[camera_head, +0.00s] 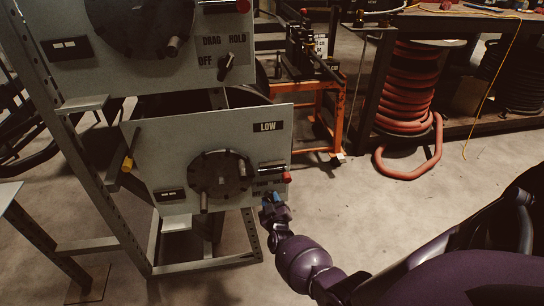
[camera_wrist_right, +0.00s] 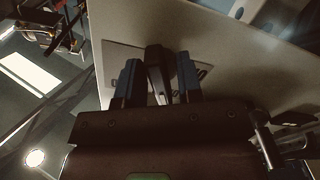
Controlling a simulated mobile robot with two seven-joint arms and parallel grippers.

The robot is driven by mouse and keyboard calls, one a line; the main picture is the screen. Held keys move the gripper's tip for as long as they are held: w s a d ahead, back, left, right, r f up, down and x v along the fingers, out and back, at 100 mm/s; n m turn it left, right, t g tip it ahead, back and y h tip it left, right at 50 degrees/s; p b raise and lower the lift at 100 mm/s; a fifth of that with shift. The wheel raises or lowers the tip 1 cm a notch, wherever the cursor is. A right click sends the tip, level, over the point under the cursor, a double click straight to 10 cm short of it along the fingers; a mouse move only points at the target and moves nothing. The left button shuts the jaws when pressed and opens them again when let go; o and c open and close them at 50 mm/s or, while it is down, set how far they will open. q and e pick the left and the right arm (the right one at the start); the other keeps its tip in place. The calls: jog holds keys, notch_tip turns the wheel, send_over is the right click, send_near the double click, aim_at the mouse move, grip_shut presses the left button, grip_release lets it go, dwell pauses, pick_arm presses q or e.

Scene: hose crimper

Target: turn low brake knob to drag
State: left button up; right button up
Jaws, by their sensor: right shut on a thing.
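The low panel (camera_head: 145,145), marked LOW, carries a round dark disc (camera_head: 221,175) with a handle at its bottom. A brake label plate (camera_head: 268,183) is at its lower right, partly hidden by my gripper. My right gripper (camera_head: 271,203) is at that lower right corner. In the right wrist view, its blue-padded fingers (camera_wrist_right: 158,82) are on both sides of the dark low brake knob (camera_wrist_right: 154,60), shut on it. The label around the knob is mostly covered, so its setting cannot be read. My left gripper is not in view.
An upper panel has its own brake knob (camera_head: 227,66) with OFF, DRAG and HOLD marks. A red button (camera_head: 286,177) is close above my right gripper. A yellow handle (camera_head: 128,163) is on the low panel's left. Open floor (camera_head: 430,215) lies to the right.

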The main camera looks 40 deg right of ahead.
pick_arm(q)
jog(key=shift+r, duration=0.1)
pick_arm(e)
jog(key=shift+n, duration=0.4)
jog(key=o, duration=0.6)
pick_arm(q)
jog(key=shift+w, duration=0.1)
jog(key=p, duration=0.1)
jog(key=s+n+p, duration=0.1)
jog(key=p, duration=0.1)
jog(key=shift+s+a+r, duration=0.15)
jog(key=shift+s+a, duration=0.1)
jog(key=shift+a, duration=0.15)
pick_arm(e)
jog(key=v, duration=1)
jog(key=shift+s+a, duration=0.2)
jog(key=shift+s, duration=0.15)
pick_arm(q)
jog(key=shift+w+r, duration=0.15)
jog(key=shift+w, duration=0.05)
